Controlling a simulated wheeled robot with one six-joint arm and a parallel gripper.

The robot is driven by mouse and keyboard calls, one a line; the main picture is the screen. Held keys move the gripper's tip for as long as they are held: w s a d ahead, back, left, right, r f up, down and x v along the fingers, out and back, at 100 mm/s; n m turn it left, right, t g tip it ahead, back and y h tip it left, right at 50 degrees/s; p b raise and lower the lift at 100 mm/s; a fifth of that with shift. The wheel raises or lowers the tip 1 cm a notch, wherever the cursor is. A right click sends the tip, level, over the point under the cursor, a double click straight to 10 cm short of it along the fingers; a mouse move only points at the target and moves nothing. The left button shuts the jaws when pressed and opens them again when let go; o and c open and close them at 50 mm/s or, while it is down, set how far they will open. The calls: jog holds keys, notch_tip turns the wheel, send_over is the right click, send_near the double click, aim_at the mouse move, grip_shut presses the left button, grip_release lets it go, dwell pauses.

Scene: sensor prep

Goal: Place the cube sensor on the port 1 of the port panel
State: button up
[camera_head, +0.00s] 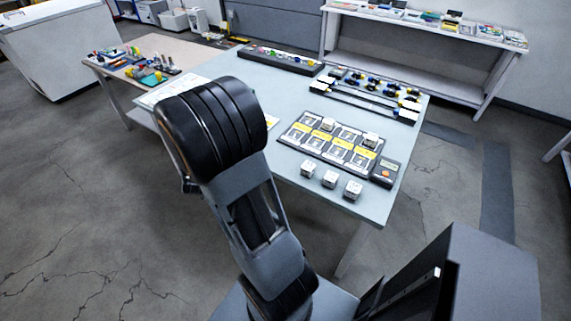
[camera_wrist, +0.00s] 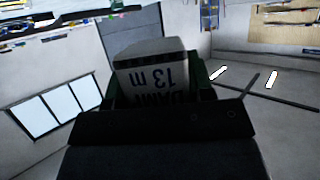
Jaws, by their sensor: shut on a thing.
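My gripper (camera_wrist: 157,84) is shut on a pale cube sensor (camera_wrist: 155,75) in the wrist view. The cube's label reads upside down, with "13 m" and part of a word like "DAMP". In the head view my arm hides the gripper and the held cube. The dark port panel (camera_head: 313,146) lies on the table, with light ports and yellow labels in rows. I cannot read the port numbers.
Three loose cubes, left (camera_head: 308,168), middle (camera_head: 330,179) and right (camera_head: 352,190), stand at the table's front edge. A handheld meter (camera_head: 386,172) lies right of the panel. A dark rack (camera_head: 365,98) and a long tray (camera_head: 280,60) stand behind. The pale table (camera_head: 228,68) has free room at back left.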

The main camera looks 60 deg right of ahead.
jog(key=s+d+m+g+h, duration=0.3)
jog(key=s+d+m+g, duration=0.2)
jog(key=s+d, duration=0.9)
jog(key=s+d+f+m+g+h, duration=0.1)
jog(key=s+d+m+g, duration=0.4)
jog(key=s+d, duration=0.7)
jog(key=s, duration=0.3)
jog(key=shift+s+d+f+h, duration=0.15)
jog(key=shift+s+h, duration=0.15)
